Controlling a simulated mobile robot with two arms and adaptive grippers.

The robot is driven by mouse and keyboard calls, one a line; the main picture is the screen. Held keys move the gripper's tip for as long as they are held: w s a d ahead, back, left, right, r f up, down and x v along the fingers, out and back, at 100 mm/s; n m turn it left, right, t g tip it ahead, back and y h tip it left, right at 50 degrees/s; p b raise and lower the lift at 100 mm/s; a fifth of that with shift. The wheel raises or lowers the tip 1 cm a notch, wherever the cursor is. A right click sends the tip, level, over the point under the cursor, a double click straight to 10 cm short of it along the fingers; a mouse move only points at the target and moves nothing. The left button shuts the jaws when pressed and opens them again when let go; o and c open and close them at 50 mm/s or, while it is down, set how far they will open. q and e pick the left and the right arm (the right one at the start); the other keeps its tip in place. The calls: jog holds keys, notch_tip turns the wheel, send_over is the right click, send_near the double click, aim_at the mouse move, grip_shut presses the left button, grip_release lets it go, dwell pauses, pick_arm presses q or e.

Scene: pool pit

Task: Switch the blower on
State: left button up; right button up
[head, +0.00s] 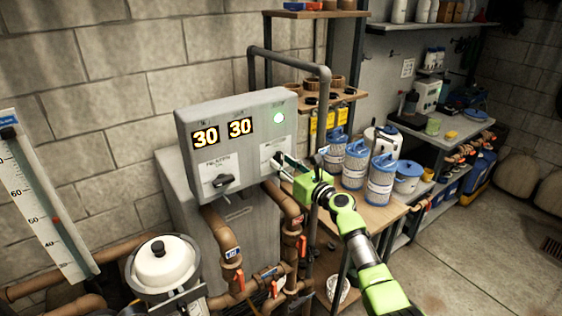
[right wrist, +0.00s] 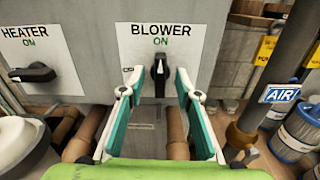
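The grey control box (head: 240,105) carries the blower panel on its right side. In the right wrist view the black blower knob (right wrist: 160,75) stands upright under the label "BLOWER ON" (right wrist: 160,35). My right gripper (right wrist: 159,82) is open, with one teal-padded finger on each side of the knob; whether either touches it I cannot tell. In the head view my right gripper (head: 281,168) is at the blower panel and hides much of the knob. My left gripper is not in view.
The heater knob (right wrist: 32,73) sits left of the blower knob, turned sideways. Brown pipes with red-handled valves (head: 237,280) run below the box. Open floor lies farther right.

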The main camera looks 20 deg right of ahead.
dwell(0.4)
jog(key=v, duration=0.7)
